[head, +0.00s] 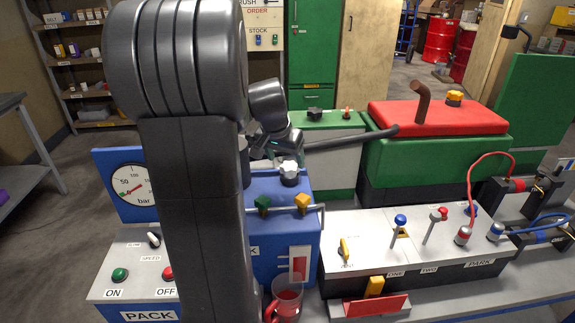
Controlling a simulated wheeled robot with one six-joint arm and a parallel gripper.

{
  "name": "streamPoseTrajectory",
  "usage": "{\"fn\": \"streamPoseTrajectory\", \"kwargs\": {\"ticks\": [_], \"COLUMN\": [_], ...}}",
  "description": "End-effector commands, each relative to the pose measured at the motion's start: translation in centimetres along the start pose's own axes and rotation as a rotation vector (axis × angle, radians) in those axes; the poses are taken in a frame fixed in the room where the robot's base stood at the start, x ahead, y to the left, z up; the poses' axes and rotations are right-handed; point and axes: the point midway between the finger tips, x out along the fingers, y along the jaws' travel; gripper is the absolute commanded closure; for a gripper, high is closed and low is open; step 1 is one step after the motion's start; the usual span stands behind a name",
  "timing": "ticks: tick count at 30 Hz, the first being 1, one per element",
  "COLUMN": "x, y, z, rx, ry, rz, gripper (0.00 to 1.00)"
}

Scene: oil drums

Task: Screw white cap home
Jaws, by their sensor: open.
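The white cap (289,167) sits on a dark neck on top of the blue pack (265,185). It looks upright; whether its thread is tight cannot be told from here. My gripper (272,151) is open, just behind and to the left of the cap in the picture. It appears apart from the cap, though my dark arm and wrist hide part of it and the exact gap is unclear.
Green (263,204) and yellow (303,202) valve knobs and a grey rail stand in front of the cap. A pressure gauge (131,185) is left. A lever panel (420,240) and a red-topped green machine (437,118) are right. A red jug (285,302) stands below.

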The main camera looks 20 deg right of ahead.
Motion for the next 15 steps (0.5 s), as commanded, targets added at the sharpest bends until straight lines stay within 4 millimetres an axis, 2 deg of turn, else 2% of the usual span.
{"fn": "streamPoseTrajectory", "kwargs": {"ticks": [1,6,15], "x": [1.0,3.4,4.8], "y": [0.1,0.0,0.0], "z": [0.0,0.0,0.0], "rx": [0.0,0.0,0.0], "ry": [-0.004,-0.002,0.0], "rz": [0.003,0.002,0.0], "gripper": [0.29,0.29,0.29]}}
